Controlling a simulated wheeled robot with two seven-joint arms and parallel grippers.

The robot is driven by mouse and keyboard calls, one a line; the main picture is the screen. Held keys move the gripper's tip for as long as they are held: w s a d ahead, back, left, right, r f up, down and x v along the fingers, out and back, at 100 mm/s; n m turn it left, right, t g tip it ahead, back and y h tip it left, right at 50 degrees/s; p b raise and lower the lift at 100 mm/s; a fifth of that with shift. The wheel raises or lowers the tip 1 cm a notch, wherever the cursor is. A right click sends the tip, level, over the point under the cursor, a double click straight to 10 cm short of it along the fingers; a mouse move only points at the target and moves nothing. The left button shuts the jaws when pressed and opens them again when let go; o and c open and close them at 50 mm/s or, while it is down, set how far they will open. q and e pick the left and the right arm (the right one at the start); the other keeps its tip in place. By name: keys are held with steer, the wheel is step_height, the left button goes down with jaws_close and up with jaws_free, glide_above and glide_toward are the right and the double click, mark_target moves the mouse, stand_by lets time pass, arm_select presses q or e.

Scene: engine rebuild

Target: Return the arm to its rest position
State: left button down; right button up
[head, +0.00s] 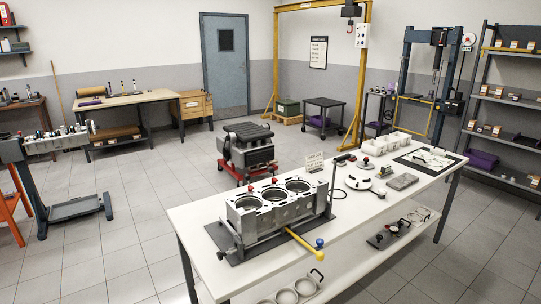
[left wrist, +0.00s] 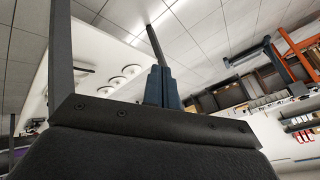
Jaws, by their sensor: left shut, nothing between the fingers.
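My left gripper (left wrist: 162,72) shows in the left wrist view. Its two blue-grey fingers stand side by side, shut with nothing between them, above the dark palm plate (left wrist: 150,122). Neither of my arms shows in the head view. My right gripper is in no view. In the left wrist view, the pale shelf of a bench with round ring parts (left wrist: 125,76) lies beyond the fingers, and dark bench legs (left wrist: 60,50) stand near them. I cannot tell how far the fingers are from the bench.
The white workbench (head: 185,215) holds an engine block (head: 280,205), a yellow-handled bar (head: 303,243) and several small parts. A red engine stand (head: 245,170) is behind it. A blue press frame (head: 404,80) and shelves (head: 505,122) are at right.

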arm_select(q)
steer(key=s+d+f+g+h, duration=0.1)
steer(key=s+d+f, duration=0.4)
steer(key=s, duration=0.7)
steer(key=s+d+f+n+g+h, duration=0.1)
steer(key=s+d+f, duration=0.5)
steer(key=s, duration=0.6)
steer(key=s+d+f+n+g+h, duration=0.1)
steer(key=s+d+f+g, duration=0.2)
steer(key=s, duration=0.9)
steer(key=d+f, duration=0.3)
steer(key=d, duration=0.2)
steer(key=shift+s+d+f+g+h, duration=0.2)
steer(key=shift+f+g+h, duration=0.05)
steer(key=shift+g+h, duration=0.05)
